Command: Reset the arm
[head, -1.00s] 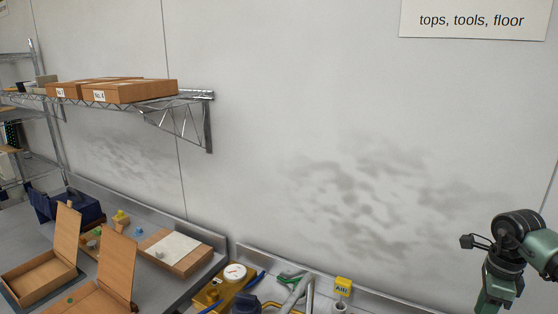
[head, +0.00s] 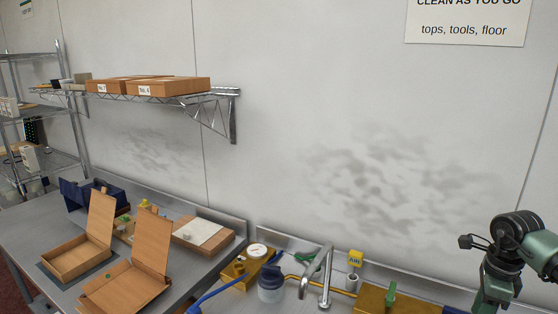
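One green and black arm of mine shows at the right edge of the head view, in front of the wall. Its gripper is not visible in the frame; only arm links with a black joint and a small side bracket show. My other arm is out of view. No gripper fingertips can be seen anywhere.
Two open wooden boxes (head: 75,261) (head: 123,290) stand on the steel table (head: 28,236) at left. A flat wooden box (head: 203,237) lies behind them. A metal tap (head: 327,277), a blue-grey jar (head: 270,285) and brass fittings fill the lower middle. A wall shelf (head: 224,96) holds boxes.

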